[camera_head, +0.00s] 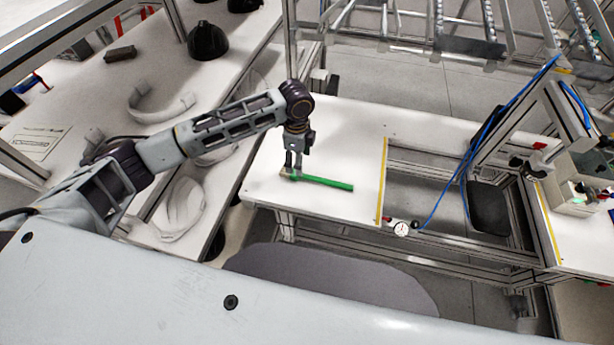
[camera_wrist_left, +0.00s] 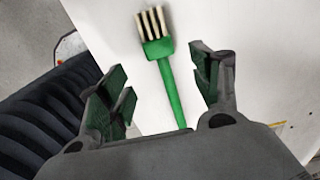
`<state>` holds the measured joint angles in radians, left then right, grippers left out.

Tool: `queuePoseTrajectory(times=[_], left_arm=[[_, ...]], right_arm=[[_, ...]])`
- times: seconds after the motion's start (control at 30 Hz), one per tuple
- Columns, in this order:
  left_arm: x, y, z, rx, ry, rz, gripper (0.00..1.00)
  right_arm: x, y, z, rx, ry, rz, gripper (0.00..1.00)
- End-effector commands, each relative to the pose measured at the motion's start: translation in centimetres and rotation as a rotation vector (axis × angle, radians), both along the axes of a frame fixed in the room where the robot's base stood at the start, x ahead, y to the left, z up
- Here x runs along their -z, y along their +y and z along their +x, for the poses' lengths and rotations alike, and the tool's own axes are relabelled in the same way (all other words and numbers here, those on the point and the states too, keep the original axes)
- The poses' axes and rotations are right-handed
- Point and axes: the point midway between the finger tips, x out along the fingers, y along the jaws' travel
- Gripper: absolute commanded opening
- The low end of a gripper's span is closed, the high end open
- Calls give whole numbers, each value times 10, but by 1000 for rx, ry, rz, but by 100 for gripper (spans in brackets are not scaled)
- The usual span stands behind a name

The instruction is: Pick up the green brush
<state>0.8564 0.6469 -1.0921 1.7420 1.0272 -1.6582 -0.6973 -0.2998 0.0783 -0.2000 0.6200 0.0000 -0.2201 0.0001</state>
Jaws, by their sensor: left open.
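The green brush (camera_head: 325,182) lies on the white tabletop (camera_head: 345,150), its handle pointing right and its pale bristles at the left end. My left gripper (camera_head: 293,170) hangs down over the bristle end of the brush in the head view. In the left wrist view the brush (camera_wrist_left: 168,80) lies between the two spread fingers of my left gripper (camera_wrist_left: 160,95), with pale bristles at the top and the handle running down toward the palm. The fingers are apart and do not touch the brush. The lower end of the handle is hidden by the gripper body. My right gripper is not in view.
A long white table at the left holds black helmet shells (camera_head: 207,40), a pale curved band (camera_head: 160,105) and a white shell (camera_head: 182,208). A yellow strip (camera_head: 382,180) edges the white tabletop on the right. A blue cable (camera_head: 465,165) and a round gauge (camera_head: 401,229) are beyond it. The tabletop around the brush is clear.

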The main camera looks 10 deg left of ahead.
Motion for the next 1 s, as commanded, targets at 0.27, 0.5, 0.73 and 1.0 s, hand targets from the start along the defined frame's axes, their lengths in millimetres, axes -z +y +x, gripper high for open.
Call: queuePoseTrajectory(times=[0.27,0.5,0.73,1.0], left_arm=[[23,0,0,-1,0,0,64],[24,0,0,-1,-1,0,64],[28,0,0,-1,1,0,64],[54,3,1,-1,1,1,64]], right_arm=[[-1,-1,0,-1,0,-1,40],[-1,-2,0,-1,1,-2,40],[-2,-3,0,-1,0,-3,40],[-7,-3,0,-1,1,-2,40]])
